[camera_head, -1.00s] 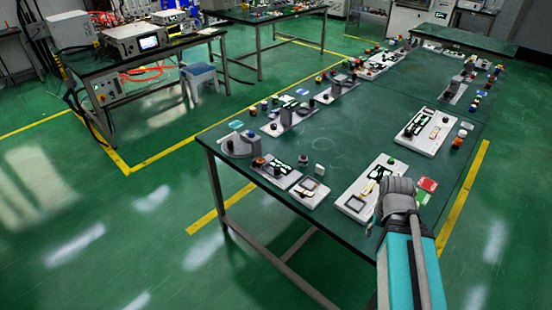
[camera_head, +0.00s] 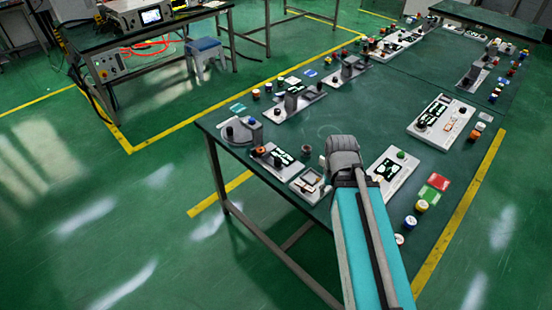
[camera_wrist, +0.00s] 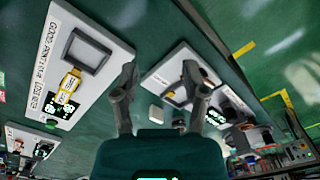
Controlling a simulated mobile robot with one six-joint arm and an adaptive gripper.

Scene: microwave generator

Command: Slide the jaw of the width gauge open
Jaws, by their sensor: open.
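My gripper (camera_wrist: 160,70) is open and empty in the wrist view, its two grey fingers spread apart above the green table. In the head view my gripper (camera_head: 345,150) is over the near part of the table, with its fingertips hidden.
A larger white board (camera_wrist: 105,28) with a grey square frame and a yellow part lies left of my fingers. A small white block (camera_wrist: 156,113) lies between the boards. Grey stands (camera_head: 291,102), jars (camera_head: 421,206) and red and green cards (camera_head: 438,181) crowd the table (camera_head: 340,120).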

